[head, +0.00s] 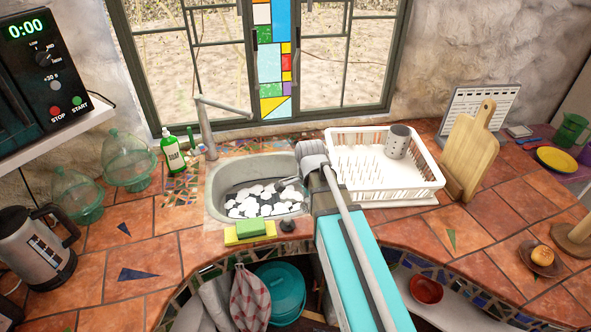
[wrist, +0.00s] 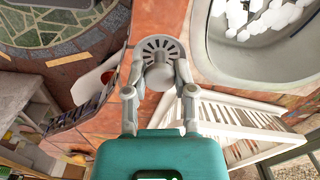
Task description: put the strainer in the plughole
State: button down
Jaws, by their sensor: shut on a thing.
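My gripper (wrist: 160,75) is shut on the strainer (wrist: 158,48), a grey round disc with slots and a knob, in the wrist view. The strainer is held between the two fingertips. In the head view my gripper (head: 288,183) is over the right side of the sink (head: 214,190), mostly hidden by my own arm; the strainer cannot be made out there. The sink also shows at the upper right of the wrist view (wrist: 250,62). White pieces (head: 262,203) cover much of its bottom. I cannot make out the plughole in either view.
A white dish rack (head: 425,186) with a grey cutlery holder (head: 398,141) stands right of the sink. The tap (head: 207,125) and green soap bottle (head: 172,152) are behind left. A yellow-green sponge (head: 250,231) and a dark stopper (head: 288,225) lie at the front edge.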

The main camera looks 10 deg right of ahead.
jog(key=w+f+b, duration=0.2)
jog(key=w, duration=0.8)
jog(key=w+f+m+b, duration=0.1)
jog(key=w+f+b, duration=0.1)
jog(key=w, duration=0.9)
jog(key=shift+a+f, duration=0.3)
jog(key=shift+f, duration=0.15)
notch_tip(320, 180, down, 18)
jog(key=b, duration=1.8)
jog(key=shift+f+b, duration=0.75)
jog(key=shift+b, duration=0.15)
dwell(1.1)
jog(key=shift+c, duration=1.8)
grip_release()
